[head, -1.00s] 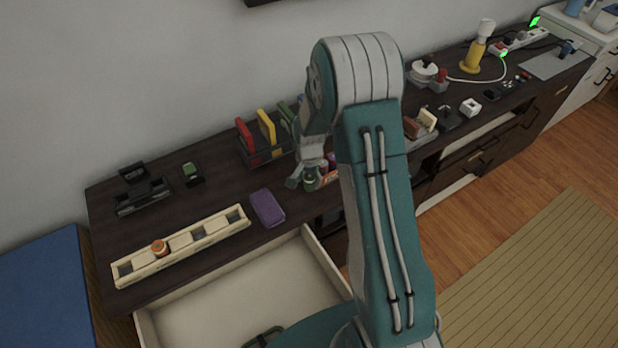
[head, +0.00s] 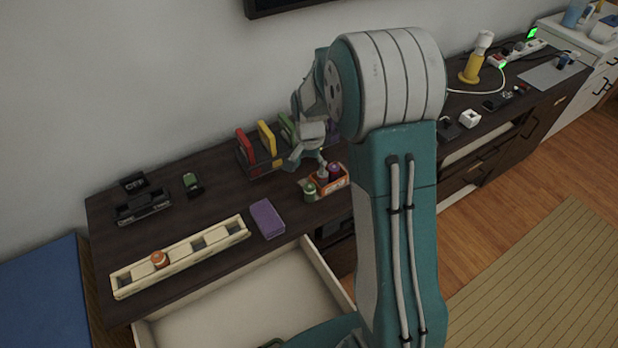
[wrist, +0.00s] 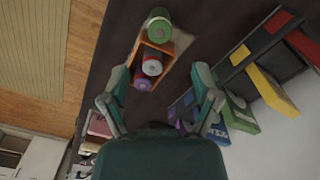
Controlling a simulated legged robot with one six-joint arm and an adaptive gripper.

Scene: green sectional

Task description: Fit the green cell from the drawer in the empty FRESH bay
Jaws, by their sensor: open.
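A green cell (head: 309,191) stands on the dark cabinet top at the left end of a small orange box (head: 330,182). In the wrist view the green cell (wrist: 158,27) shows its pale round end beside the orange box (wrist: 137,55). My gripper (head: 312,160) is open and empty above and behind them; in the wrist view its two fingers (wrist: 160,75) are spread, apart from the cell. A long cream rack (head: 215,245) lies at the front left, with an orange cell (head: 159,259) in one bay and other bays empty. The FRESH label is not readable.
A purple block (head: 267,218) lies between rack and box. Red, yellow and green upright pieces (head: 265,139) stand in a holder behind. The orange box holds a red and a purple cell (wrist: 142,79).

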